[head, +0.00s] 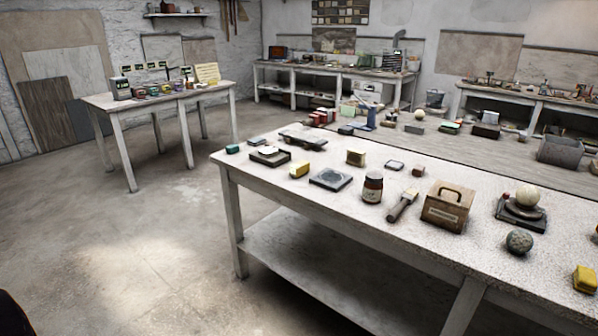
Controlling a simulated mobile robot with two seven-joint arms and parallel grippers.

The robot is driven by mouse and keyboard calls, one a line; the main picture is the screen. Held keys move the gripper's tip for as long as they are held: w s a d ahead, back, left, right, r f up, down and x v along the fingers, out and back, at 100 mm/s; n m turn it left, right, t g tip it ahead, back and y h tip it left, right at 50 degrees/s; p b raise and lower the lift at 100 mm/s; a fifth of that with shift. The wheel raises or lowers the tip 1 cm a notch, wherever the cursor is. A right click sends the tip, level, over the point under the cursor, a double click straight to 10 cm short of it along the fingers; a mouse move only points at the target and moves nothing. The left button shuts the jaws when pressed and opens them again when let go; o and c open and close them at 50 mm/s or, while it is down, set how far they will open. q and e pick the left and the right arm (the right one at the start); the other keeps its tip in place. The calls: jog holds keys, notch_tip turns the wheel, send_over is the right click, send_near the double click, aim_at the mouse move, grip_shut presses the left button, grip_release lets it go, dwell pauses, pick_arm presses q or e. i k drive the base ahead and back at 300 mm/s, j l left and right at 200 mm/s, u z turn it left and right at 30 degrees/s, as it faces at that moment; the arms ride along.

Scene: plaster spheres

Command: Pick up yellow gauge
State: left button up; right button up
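I cannot tell for sure which thing is the yellow gauge. A small yellow block-like object (299,170) lies near the left end of the speckled front table (300,213). Another yellow object (585,278) lies near that table's front edge at the far right. Neither of my grippers is in view.
The front table also holds a dark square plate (330,179), a jar (372,187), a brush (402,205), a wooden box (447,206) and a grey sphere (519,241). A smaller table (160,100) stands at left. The floor (130,240) between is clear.

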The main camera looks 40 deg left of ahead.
aim_at(299, 169)
jog(key=u, duration=1.4)
jog(key=i+j, duration=0.15)
jog(key=i, duration=0.25)
jog(key=i+j+z, duration=0.1)
jog(key=i, duration=0.3)
jog(key=i+j, duration=0.15)
jog(key=i, duration=0.25)
jog(key=z, duration=0.05)
